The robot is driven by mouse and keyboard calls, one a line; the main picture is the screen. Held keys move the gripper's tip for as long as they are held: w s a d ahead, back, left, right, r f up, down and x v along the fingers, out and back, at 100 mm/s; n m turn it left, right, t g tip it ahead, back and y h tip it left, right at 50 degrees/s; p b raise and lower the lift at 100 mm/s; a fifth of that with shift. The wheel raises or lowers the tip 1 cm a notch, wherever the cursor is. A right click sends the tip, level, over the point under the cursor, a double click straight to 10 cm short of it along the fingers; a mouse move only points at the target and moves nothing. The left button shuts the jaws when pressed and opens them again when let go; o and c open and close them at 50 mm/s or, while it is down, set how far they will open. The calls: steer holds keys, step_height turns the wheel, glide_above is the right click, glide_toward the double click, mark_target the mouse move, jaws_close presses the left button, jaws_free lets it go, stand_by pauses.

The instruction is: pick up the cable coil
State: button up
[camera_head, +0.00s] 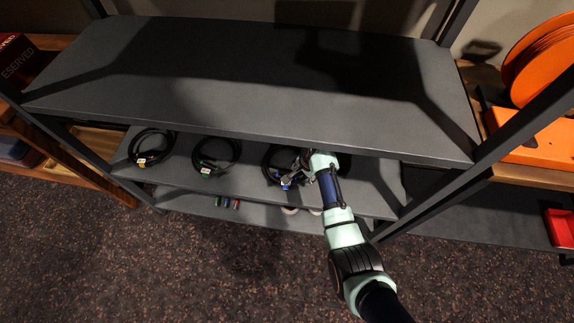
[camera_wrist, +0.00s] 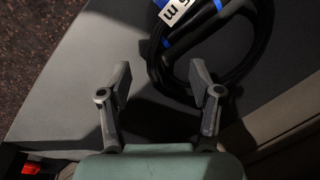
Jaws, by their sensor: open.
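The left coil has a yellow-marked tag (camera_head: 152,146), the middle coil has a green-marked tag (camera_head: 215,154), and the right coil has a blue-marked tag (camera_head: 280,166). My gripper (camera_head: 302,161) is at the right coil, partly hidden by the upper shelf edge and my arm. In the wrist view, my gripper (camera_wrist: 160,82) is open with nothing clearly held between its fingers. The blue-marked coil (camera_wrist: 256,50) lies just beyond the fingertips, its near side beside the right finger.
The upper shelf (camera_head: 240,85) is bare and overhangs the coils. A lower shelf (camera_head: 260,214) holds small coloured items (camera_head: 228,203) and white round things (camera_head: 290,210). Dark posts stand at both sides. An orange reel (camera_head: 540,62) sits at the right.

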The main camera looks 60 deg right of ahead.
mark_target(300, 178)
steer(key=f+b, duration=0.4)
steer(key=f, duration=0.1)
steer(key=shift+w+f, duration=0.15)
steer(key=shift+w, duration=0.15)
jaws_close()
steer(key=shift+d+r, duration=0.1)
steer(key=shift+r, duration=0.1)
